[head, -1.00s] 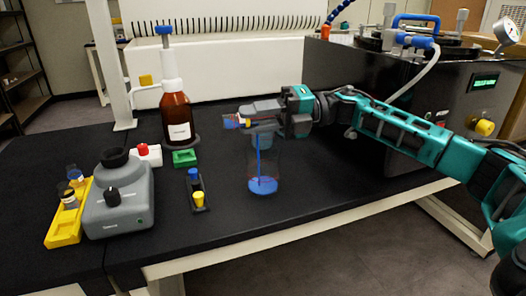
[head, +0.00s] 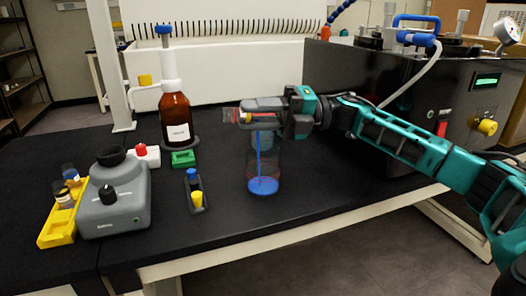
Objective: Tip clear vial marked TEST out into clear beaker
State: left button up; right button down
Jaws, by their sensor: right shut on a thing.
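My right gripper (head: 250,110) is shut on a small clear vial (head: 231,115), held on its side above the beaker. The fingers hide part of the vial, and its marking is too small to read. The clear beaker (head: 277,165) stands upright on the black bench directly below the gripper. A blue pool (head: 263,186) covers its bottom, and a thin, near-vertical blue streak (head: 259,155) runs from under the gripper down to that pool. My left gripper is not in view.
A brown dispenser bottle (head: 175,115), a green block (head: 183,158), a small rack with blue and yellow caps (head: 193,208), a grey mixer (head: 115,205) and a yellow vial rack (head: 58,232) stand left. The black freeze dryer (head: 400,110) is behind my right arm.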

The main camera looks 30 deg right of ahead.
jog(key=shift+b, duration=0.3)
jog(key=shift+y+b, duration=0.3)
jog(key=shift+b, duration=0.05)
